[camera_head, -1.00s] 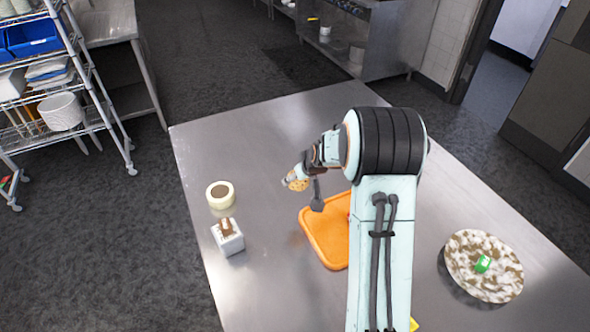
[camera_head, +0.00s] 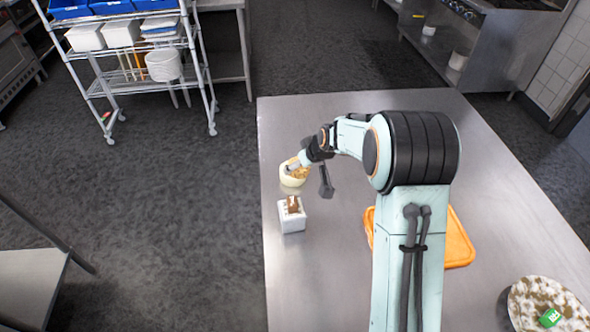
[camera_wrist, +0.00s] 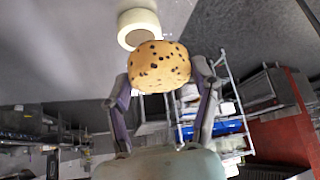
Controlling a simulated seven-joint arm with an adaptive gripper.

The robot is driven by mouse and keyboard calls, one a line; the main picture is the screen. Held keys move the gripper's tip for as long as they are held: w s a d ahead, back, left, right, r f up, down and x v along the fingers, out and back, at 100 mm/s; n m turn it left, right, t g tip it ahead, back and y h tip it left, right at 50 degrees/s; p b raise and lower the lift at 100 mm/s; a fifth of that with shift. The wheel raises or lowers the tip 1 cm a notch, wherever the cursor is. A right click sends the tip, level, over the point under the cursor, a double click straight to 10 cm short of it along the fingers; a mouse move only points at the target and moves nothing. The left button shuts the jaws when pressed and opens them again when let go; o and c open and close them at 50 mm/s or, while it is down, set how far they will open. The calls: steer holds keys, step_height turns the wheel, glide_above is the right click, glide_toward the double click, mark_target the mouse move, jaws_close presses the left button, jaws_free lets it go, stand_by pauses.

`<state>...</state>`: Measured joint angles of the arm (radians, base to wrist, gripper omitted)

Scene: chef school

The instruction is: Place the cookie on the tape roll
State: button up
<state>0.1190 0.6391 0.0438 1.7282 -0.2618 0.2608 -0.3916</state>
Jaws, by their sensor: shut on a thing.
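My gripper (camera_head: 297,164) is shut on a round, chocolate-chip cookie (camera_wrist: 158,68), with one finger on each side of it in the wrist view. The cream tape roll (camera_head: 291,181) lies on the steel table near its left edge. In the head view my gripper and the cookie are over the tape roll and partly hide it. In the wrist view the tape roll (camera_wrist: 138,21) appears just beyond the cookie, which overlaps its lower rim. I cannot tell whether the cookie touches the roll.
A white box with a brown top (camera_head: 292,216) stands just in front of the tape roll. An orange tray (camera_head: 459,246) lies to the right, partly behind my arm. A mottled plate (camera_head: 525,300) with a green item (camera_head: 549,318) is at the lower right. The table's left edge is close.

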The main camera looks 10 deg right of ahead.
steer(key=shift+w+d+x, duration=0.2)
steer(key=shift+d+x, duration=0.2)
steer(key=shift+x, duration=1.65)
steer(key=shift+w+d+x, duration=0.25)
steer(key=shift+d+x, duration=0.15)
steer(key=shift+x, duration=1.6)
steer(key=shift+w+d+x, duration=0.2)
steer(key=shift+d+x, duration=0.2)
steer(key=shift+x, duration=1.65)
steer(key=o, duration=1.1)
steer(key=shift+f, duration=0.1)
steer(key=shift+o, duration=0.2)
